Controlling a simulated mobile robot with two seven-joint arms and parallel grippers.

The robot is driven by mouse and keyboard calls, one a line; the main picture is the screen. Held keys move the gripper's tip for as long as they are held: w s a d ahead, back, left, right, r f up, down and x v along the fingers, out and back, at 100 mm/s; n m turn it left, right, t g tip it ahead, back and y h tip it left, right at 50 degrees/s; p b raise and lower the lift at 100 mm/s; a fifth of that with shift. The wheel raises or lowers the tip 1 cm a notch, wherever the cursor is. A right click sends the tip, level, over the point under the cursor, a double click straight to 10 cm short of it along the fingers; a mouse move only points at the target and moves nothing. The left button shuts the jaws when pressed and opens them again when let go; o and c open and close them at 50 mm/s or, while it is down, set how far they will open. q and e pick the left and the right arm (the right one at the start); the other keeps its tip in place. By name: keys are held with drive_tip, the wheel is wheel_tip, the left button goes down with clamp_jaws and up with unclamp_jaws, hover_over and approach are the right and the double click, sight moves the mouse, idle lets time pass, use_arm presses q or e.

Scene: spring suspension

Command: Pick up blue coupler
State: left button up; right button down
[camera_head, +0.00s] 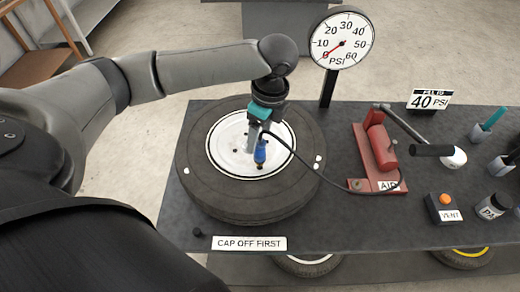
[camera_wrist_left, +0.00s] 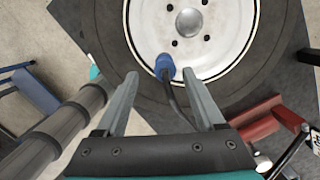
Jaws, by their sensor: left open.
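The blue coupler (camera_head: 260,152) stands over the white wheel hub (camera_head: 228,160) of the tyre (camera_head: 200,183), with a black hose running from it to the red pump. In the left wrist view the coupler (camera_wrist_left: 164,66) shows just beyond and between the fingertips. My left gripper (camera_head: 258,142) is open and reaches down over the wheel, right by the coupler. In the wrist view its fingers (camera_wrist_left: 160,78) are wide apart, with the hose passing between them. I cannot tell whether a finger touches the coupler. My right gripper is not in view.
A red pump (camera_head: 380,150) stands right of the tyre, with a pressure gauge (camera_head: 341,40) behind. A vent box (camera_head: 443,210) and several bottles and tools fill the right side. A "CAP OFF FIRST" sign (camera_head: 249,243) lies at the front edge, near a small black cap (camera_head: 197,232).

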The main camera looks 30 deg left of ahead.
sight(259, 142)
use_arm(q)
drive_tip(key=shift+w+a+f, duration=0.1)
drive_tip(key=shift+a+f, duration=0.05)
drive_tip(key=shift+f, duration=0.9)
drive_tip(key=shift+w+a+f, duration=0.1)
drive_tip(key=shift+a+f, duration=0.05)
drive_tip(key=shift+f, duration=0.9)
drive_tip(key=shift+w+a+f, duration=0.1)
drive_tip(key=shift+a+f, duration=0.05)
drive_tip(key=shift+f, duration=0.9)
clamp_jaws()
